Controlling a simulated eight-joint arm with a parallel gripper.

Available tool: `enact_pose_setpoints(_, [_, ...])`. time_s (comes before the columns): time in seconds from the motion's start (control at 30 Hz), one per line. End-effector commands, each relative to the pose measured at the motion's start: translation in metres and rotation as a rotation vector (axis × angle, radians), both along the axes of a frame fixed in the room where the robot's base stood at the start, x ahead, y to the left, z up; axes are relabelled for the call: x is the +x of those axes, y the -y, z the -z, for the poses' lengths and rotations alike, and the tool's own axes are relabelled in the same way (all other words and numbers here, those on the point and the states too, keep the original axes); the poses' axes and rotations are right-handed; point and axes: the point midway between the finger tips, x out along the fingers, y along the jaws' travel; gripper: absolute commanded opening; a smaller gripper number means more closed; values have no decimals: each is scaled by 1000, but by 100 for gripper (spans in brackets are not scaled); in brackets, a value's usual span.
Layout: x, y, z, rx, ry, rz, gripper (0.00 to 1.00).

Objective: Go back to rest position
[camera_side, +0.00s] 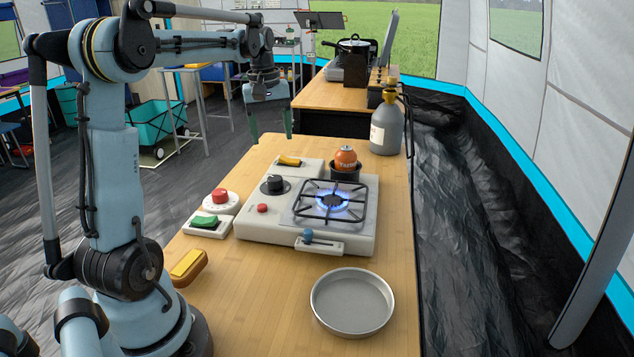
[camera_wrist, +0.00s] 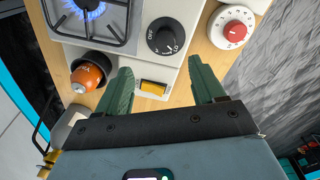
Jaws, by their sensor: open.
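My gripper (camera_side: 270,127) hangs above the far left edge of the wooden table (camera_side: 270,300), beyond the stove. Its two green fingers point down and stand apart with nothing between them. The wrist view also shows my gripper (camera_wrist: 160,88) open, with the yellow switch (camera_wrist: 154,87) of the stove in view beyond the gap. The camp stove (camera_side: 255,228) stands on the table. A blue flame (camera_side: 332,200) burns at its burner under the black grate.
An orange gas canister (camera_side: 345,158) sits in a black holder behind the burner. A grey bottle (camera_side: 386,130) stands at the back right. A red-knobbed timer (camera_side: 220,200), a green switch (camera_side: 204,221), a yellow-topped block (camera_side: 188,265) and a metal pan (camera_side: 352,302) are nearer. The front-middle table is clear.

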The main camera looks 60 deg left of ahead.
Motion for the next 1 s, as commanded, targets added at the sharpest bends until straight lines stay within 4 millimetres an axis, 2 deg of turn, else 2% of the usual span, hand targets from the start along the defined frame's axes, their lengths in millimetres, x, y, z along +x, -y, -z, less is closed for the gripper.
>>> enact_pose_setpoints(0.27, [4,95,-5,120,125,345,68])
enact_pose_setpoints(0.4, [-4,143,-1,189,202,538,68])
enact_pose_setpoints(0.6, [-25,204,16,286,320,811,68])
enact_pose_setpoints(0.8, [-46,247,38,368,426,1030,68])
enact_pose_setpoints(1.0, [-56,264,50,408,481,1129,68])
